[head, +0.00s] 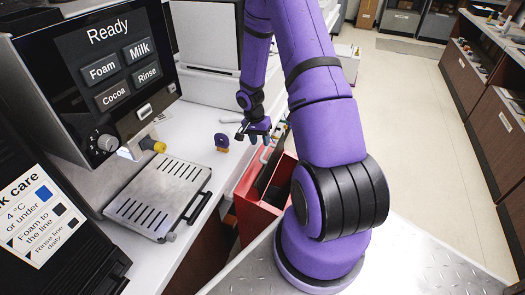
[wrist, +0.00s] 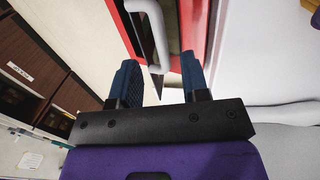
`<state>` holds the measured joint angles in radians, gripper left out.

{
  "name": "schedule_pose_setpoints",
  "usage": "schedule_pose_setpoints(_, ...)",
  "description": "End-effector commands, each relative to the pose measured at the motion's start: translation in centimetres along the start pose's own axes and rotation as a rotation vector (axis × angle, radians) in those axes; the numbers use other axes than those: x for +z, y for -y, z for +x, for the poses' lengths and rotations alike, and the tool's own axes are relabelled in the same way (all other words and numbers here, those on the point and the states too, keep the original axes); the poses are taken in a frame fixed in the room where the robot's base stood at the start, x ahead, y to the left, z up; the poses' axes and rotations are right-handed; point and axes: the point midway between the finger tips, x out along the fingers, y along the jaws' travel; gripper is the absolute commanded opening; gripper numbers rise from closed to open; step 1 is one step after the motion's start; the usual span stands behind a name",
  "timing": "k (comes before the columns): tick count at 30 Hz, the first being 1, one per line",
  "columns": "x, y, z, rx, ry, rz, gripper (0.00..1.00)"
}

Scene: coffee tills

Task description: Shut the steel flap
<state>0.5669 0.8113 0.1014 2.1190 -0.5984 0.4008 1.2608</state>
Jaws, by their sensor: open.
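A red box (head: 250,190) stands beside the counter, with a dark grey panel (head: 268,170) tilted up at its top; this looks like the steel flap and seems to stand open. A pale grey curved handle (wrist: 152,28) on it shows in the wrist view, beside the red edge (wrist: 200,25). My gripper (head: 260,139) is just above the far end of the box. In the wrist view its two blue fingers (wrist: 160,72) are apart and empty, with the handle's lower end beyond and between them. I cannot tell whether they touch it.
A slotted metal tray (head: 158,195) with a black handle lies on the white counter left of the box. A small purple and yellow object (head: 221,141) stands near my gripper. A coffee machine screen (head: 105,65) is at the left. Open floor (head: 415,130) lies to the right.

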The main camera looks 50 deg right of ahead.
Motion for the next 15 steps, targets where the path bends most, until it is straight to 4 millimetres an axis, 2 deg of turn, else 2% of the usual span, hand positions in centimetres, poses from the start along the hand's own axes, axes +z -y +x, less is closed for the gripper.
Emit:
schedule_pose_setpoints(1, 0.1, 0.0, 1.0, 0.003, 0.002, -0.001, 0.42)
schedule_pose_setpoints(6, 0.1, 0.0, 3.4, 0.002, 0.001, -0.002, 0.42)
schedule_pose_setpoints(15, 0.0, 0.0, 5.2, 0.0, 0.0, 0.0, 0.42)
